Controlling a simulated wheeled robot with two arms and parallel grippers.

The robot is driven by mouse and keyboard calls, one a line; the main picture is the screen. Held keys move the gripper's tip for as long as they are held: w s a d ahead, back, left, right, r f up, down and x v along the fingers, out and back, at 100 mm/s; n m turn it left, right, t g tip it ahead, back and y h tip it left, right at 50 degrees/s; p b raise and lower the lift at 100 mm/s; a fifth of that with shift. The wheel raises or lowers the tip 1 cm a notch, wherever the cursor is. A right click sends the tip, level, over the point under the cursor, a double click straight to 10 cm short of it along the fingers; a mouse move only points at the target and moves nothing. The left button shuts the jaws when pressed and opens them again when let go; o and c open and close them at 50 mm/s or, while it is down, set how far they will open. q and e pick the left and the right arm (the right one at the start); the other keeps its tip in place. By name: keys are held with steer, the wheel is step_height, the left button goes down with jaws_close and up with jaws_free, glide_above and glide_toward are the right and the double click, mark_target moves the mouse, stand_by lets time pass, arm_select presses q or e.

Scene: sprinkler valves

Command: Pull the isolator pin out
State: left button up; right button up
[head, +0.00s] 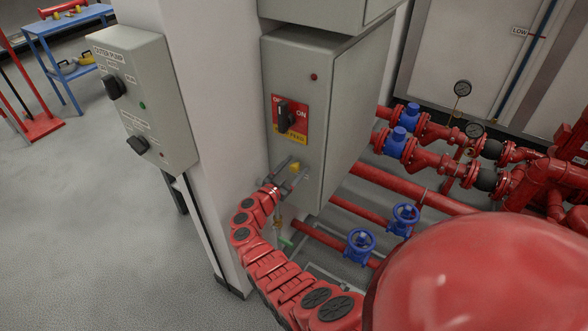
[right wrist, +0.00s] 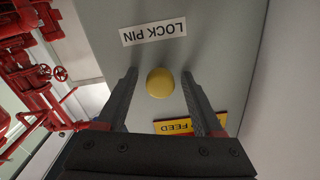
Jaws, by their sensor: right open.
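The isolator pin shows as a round yellow knob (head: 295,167) on the lower front of a grey isolator cabinet (head: 290,58). In the right wrist view the yellow knob (right wrist: 160,83) sits below an upside-down "LOCK PIN" label (right wrist: 153,28). My right gripper (head: 293,170) is at the cabinet front, open, with a finger on either side of the knob. In the right wrist view the fingers (right wrist: 159,76) show gaps to the knob on both sides. How deep they reach along it is hard to tell. My left gripper is not in view.
Above the pin is a black rotary switch (head: 285,117) on a red plate. A grey pump control box (head: 146,95) hangs on the pillar at the left. Red pipes with blue valves (head: 360,245) run right of the cabinet.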

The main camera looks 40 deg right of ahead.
jaws_close()
stand_by(0.3)
